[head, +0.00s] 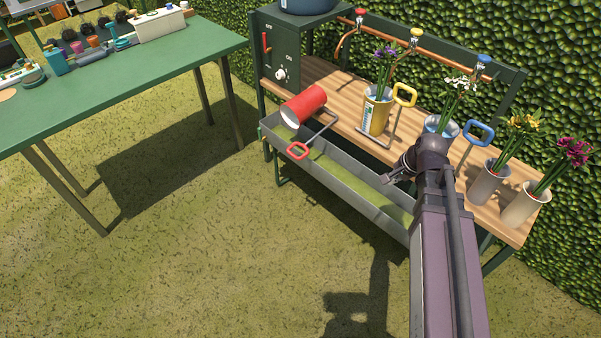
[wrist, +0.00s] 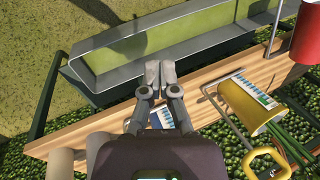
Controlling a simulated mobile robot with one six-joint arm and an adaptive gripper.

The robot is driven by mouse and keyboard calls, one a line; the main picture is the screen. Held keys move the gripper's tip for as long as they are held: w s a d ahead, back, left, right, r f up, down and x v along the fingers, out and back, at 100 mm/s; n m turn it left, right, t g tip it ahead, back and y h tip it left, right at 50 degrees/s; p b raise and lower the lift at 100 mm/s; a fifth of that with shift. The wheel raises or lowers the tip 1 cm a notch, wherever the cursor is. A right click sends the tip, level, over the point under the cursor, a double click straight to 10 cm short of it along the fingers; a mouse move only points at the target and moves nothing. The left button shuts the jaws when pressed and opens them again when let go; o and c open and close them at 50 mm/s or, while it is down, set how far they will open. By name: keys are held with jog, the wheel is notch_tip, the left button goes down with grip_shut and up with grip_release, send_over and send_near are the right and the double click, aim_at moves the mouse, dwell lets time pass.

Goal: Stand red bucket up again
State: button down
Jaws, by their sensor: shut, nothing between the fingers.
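The red bucket (head: 306,102) lies on its side at the left end of the wooden bench, its open mouth facing lower left towards the trough. Its handle, with a red grip (head: 298,151), reaches out over the trough. In the wrist view part of the red bucket (wrist: 306,38) shows at the upper right edge. My gripper (head: 394,174) is near the front of the bench, right of the red bucket and apart from it. In the wrist view my gripper (wrist: 153,76) has its fingertips together and empty, over the bench edge beside the trough.
A yellow bucket (head: 375,112) with purple flowers stands between the red bucket and my gripper. A blue-handled bucket (head: 437,124) is partly hidden by my arm. Two flower vases stand at right. A metal trough (head: 358,196) runs along the front. A green table (head: 120,75) stands left.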

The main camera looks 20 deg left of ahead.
jog(key=w+a+f+m+t+y+b, duration=0.1)
jog(key=w+a+f+m+y+b, duration=0.2)
jog(key=w+a+f+m+b, duration=0.2)
jog(key=w+a+f+m+t+y+b, duration=0.1)
jog(key=w+a+f+m+y+b, duration=0.3)
jog(key=a+f+m+b, duration=0.7)
jog(key=shift+w+a+f+m+t+b, duration=0.4)
jog(key=shift+w+a+f+b, duration=0.95)
jog(key=shift+a+b, duration=3.35)
jog(key=shift+s+d+f+b, duration=0.3)
jog(key=shift+s+f+b, duration=0.05)
jog(key=shift+s+f, duration=0.05)
jog(key=w+a+f+b, duration=0.1)
jog(key=w+a, duration=0.3)
jog(key=a, duration=0.4)
jog(key=shift+w+a, duration=0.1)
jog(key=shift+a, duration=0.05)
jog(key=shift+r, duration=0.1)
